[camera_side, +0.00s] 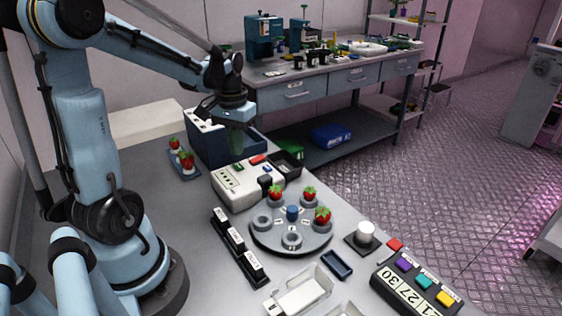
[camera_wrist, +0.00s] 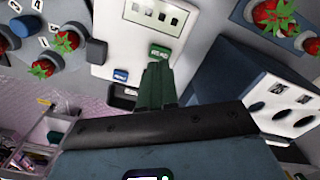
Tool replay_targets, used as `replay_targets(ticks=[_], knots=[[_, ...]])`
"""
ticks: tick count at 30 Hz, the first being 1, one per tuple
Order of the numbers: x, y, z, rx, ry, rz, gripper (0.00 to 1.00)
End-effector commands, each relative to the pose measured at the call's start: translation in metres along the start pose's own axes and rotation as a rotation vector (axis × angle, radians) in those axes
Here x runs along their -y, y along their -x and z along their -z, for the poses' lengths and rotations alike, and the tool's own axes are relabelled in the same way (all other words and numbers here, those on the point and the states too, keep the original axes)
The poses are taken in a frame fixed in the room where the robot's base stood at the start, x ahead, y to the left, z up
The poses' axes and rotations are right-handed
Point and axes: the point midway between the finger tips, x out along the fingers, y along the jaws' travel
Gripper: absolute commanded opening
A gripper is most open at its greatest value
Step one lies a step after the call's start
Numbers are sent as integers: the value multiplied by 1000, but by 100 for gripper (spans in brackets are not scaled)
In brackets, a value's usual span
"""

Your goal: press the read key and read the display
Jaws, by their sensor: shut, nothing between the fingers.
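The cream reader box (camera_side: 231,192) stands on the bench in the side view and fills the upper middle of the wrist view (camera_wrist: 122,38). Its display panel (camera_wrist: 157,14) shows several small windows, too small to read. A green key (camera_wrist: 160,52) with blurred lettering and a blue key (camera_wrist: 120,75) sit on the box; the green key also shows in the side view (camera_side: 238,168). My gripper (camera_side: 236,154) points down above the box. Its green fingers (camera_wrist: 156,68) are together and empty, with the tips beside the green key. I cannot tell whether they touch it.
A dark blue bin with a white slotted panel (camera_side: 200,125) stands close behind the box. A black tray (camera_side: 287,165) is beside it. A round grey carousel (camera_side: 290,248) with strawberries and a black labelled rack (camera_side: 238,246) are in front. A strawberry tray (camera_side: 184,170) is at left.

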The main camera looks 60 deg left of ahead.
Motion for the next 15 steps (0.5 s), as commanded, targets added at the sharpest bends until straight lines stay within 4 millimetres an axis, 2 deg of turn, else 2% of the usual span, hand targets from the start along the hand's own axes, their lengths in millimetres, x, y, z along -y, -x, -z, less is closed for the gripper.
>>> replay_targets(ticks=[15], knots=[[0, 37, 0, 0, 0, 0, 0]])
